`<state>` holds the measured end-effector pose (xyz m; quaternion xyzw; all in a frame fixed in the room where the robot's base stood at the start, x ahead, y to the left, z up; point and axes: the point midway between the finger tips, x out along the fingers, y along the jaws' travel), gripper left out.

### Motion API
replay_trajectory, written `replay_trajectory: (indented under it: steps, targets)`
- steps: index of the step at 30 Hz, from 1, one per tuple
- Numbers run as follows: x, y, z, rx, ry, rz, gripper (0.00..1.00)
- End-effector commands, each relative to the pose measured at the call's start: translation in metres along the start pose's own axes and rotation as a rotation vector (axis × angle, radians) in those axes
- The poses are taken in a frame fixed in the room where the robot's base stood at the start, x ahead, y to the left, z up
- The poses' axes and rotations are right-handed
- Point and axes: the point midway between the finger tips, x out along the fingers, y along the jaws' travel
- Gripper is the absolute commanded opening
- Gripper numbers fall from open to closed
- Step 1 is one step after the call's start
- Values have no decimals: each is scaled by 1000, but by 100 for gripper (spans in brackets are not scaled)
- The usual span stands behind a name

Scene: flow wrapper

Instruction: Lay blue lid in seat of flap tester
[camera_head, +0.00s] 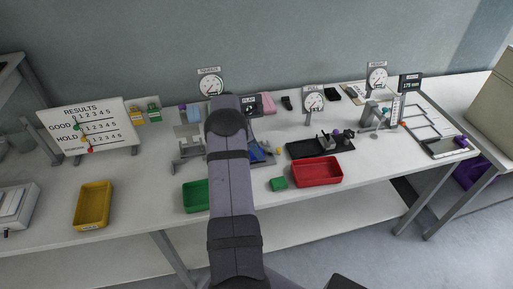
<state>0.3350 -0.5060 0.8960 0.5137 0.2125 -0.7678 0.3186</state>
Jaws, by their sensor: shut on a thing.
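My arm rises through the middle of the view, and its upper end hides what lies behind it; my gripper cannot be made out. A grey upright device (385,112) stands at the right near a dial, and a grey metal frame (187,150) is partly hidden left of my arm. No seat can be made out.
A green tray (196,196), a yellow tray (93,205) and a red tray (317,171) stand along the front. A black tray (305,148) holds small parts. A results board (92,127) stands at left.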

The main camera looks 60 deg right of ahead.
Motion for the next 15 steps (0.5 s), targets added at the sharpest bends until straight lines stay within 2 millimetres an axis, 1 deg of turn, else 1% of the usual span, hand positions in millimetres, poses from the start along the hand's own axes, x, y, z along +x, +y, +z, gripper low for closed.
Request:
replay_trajectory:
  steps: [3, 12, 13, 14, 15]
  targets:
    - [4, 0, -2, 0, 0, 1, 13]
    - [4, 0, -2, 0, 0, 1, 13]
    - [4, 0, -2, 0, 0, 1, 36]
    - [4, 0, -2, 0, 0, 1, 43]
    - [4, 0, -2, 0, 0, 1, 52]
